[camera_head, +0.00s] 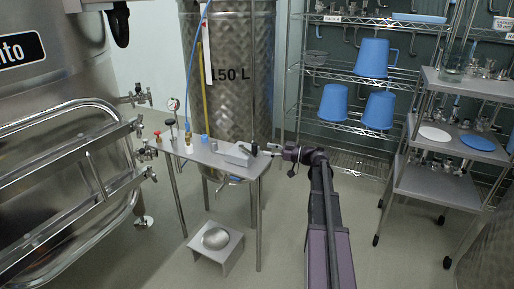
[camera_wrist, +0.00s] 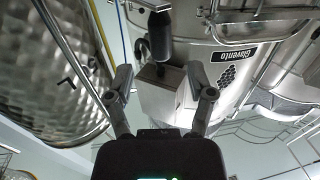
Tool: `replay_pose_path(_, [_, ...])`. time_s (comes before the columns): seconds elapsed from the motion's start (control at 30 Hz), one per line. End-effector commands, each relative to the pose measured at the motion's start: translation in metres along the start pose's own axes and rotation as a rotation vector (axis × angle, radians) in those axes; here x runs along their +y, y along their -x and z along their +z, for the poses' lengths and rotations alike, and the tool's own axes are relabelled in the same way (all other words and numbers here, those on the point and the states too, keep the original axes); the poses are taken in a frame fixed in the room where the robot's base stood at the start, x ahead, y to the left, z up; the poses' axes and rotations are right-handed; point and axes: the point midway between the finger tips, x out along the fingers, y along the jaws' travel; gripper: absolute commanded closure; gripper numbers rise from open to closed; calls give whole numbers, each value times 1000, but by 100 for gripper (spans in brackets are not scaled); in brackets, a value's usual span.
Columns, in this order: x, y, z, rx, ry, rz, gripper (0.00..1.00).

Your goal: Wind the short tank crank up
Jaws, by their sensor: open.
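A grey metal box (camera_head: 240,154) sits at the right end of the narrow steel table, with a small dark upright handle (camera_head: 254,147) at its right side. This looks like the short tank crank. In the wrist view the dark crank handle (camera_wrist: 159,38) lies ahead of my fingers, and the box (camera_wrist: 160,88) shows between and beyond them. My gripper (camera_head: 274,150) is just right of the box in the head view. Its two fingers are spread and empty in the wrist view (camera_wrist: 160,92). Whether a finger touches the crank I cannot tell.
A low stool (camera_head: 215,255) is below. A wheeled cart (camera_head: 440,180) and shelves stand right.

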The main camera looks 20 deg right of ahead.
Motion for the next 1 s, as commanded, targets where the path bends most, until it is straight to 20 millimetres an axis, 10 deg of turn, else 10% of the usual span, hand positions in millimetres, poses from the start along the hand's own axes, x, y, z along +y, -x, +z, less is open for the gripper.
replay_pose_path(0.4, [0,-52,0,0,0,-1,31])
replay_pose_path(0.87, [0,-60,0,0,0,0,31])
replay_pose_path(1.0, [0,-60,0,0,0,0,66])
